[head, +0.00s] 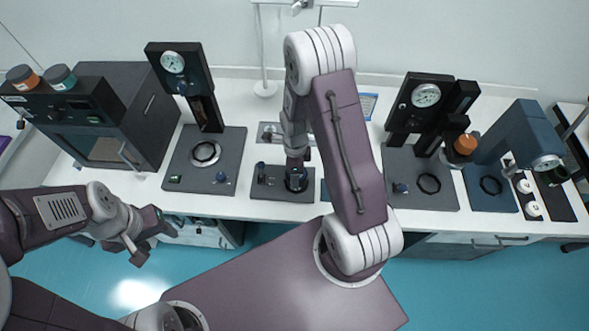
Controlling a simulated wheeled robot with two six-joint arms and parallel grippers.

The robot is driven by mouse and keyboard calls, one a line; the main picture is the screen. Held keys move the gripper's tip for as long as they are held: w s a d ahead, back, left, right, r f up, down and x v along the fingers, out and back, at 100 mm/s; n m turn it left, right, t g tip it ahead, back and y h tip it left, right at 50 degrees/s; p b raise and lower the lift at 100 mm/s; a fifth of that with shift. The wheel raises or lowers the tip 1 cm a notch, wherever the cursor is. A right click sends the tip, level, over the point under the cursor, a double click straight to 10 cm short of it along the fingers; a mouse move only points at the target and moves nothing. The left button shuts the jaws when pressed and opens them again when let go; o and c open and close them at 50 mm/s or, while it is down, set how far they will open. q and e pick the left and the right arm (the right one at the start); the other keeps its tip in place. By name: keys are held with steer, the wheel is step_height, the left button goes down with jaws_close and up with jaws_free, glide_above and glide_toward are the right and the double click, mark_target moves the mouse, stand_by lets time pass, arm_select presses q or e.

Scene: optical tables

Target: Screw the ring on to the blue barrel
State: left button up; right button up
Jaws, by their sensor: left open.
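My left gripper (157,240) is open and empty, low in front of the bench at the left. My right arm reaches up and over the bench, and its gripper (296,179) points down at a small dark base plate (275,190) in the middle. A dark round part (296,185) sits right under that gripper; its colour is hard to make out, so I cannot tell whether it is the blue barrel or the ring. Whether the right fingers hold anything is hidden. A small dark knob (261,171) stands at the plate's left.
A gauge stand (205,158) is left of the plate, with a dark cabinet (120,110) beyond it. Another gauge stand (427,182) and a blue machine (520,138) stand to the right.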

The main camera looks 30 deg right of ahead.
steer(key=shift+s+f+m, duration=0.1)
steer(key=shift+s+m, duration=0.2)
steer(key=shift+m, duration=0.2)
steer(key=o, duration=1.2)
steer(key=shift+c, duration=0.2)
steer(key=shift+o, duration=1.3)
steer(key=shift+s+d, duration=0.1)
steer(key=shift+s, duration=0.1)
steer(key=shift+c, duration=0.9)
steer(key=shift+w, duration=0.2)
